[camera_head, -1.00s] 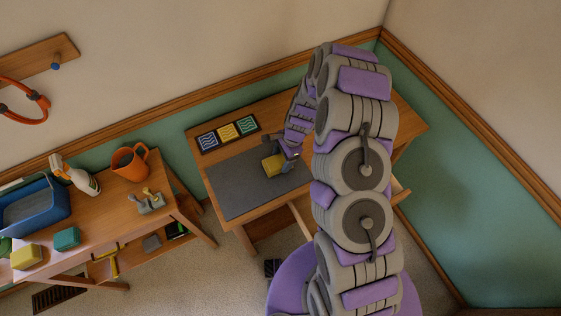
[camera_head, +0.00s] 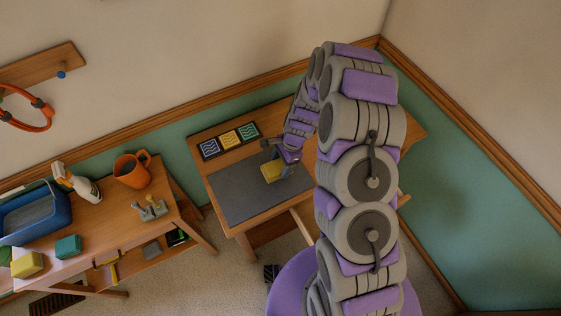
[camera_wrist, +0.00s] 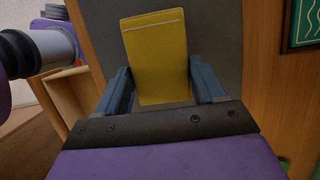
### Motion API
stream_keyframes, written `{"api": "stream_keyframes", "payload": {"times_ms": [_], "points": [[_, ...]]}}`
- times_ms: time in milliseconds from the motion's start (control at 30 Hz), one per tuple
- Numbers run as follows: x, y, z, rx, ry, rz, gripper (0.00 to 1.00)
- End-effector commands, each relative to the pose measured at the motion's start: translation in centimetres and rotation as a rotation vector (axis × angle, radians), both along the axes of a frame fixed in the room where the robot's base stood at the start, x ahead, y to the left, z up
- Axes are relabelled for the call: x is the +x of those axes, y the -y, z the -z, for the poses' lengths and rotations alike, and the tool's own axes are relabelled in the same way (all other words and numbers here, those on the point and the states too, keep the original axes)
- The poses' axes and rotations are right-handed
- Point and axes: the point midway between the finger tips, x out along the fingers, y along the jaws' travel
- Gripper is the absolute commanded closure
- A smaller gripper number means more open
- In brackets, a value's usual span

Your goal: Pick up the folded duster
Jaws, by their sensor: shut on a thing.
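The folded duster is a yellow cloth block (camera_head: 272,172) at my gripper, above the grey mat (camera_head: 235,195) on the right-hand wooden table. In the wrist view the yellow duster (camera_wrist: 155,55) lies between the two blue-grey fingers of my gripper (camera_wrist: 163,88), with a pale line along its far edge. My gripper (camera_head: 277,160) is shut on the duster. Its lower part is hidden by the gripper body. I cannot tell how much space there is between duster and mat.
A panel of three patterned squares (camera_head: 229,140) lies behind the mat. The left table holds an orange mug (camera_head: 131,171), a spray bottle (camera_head: 76,182), a blue bin (camera_head: 36,213), a yellow block (camera_head: 27,264) and a teal block (camera_head: 68,246). The mat's left part is clear.

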Motion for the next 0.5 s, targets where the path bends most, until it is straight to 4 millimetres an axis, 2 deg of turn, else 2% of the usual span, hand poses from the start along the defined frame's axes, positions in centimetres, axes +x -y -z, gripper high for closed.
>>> {"api": "stream_keyframes", "payload": {"times_ms": [400,500], "points": [[-8.6,3.0,-1.0,0.005,-0.004,0.001,0.61],[-10.2,3.6,-1.1,0.002,0.001,0.003,0.61]]}}
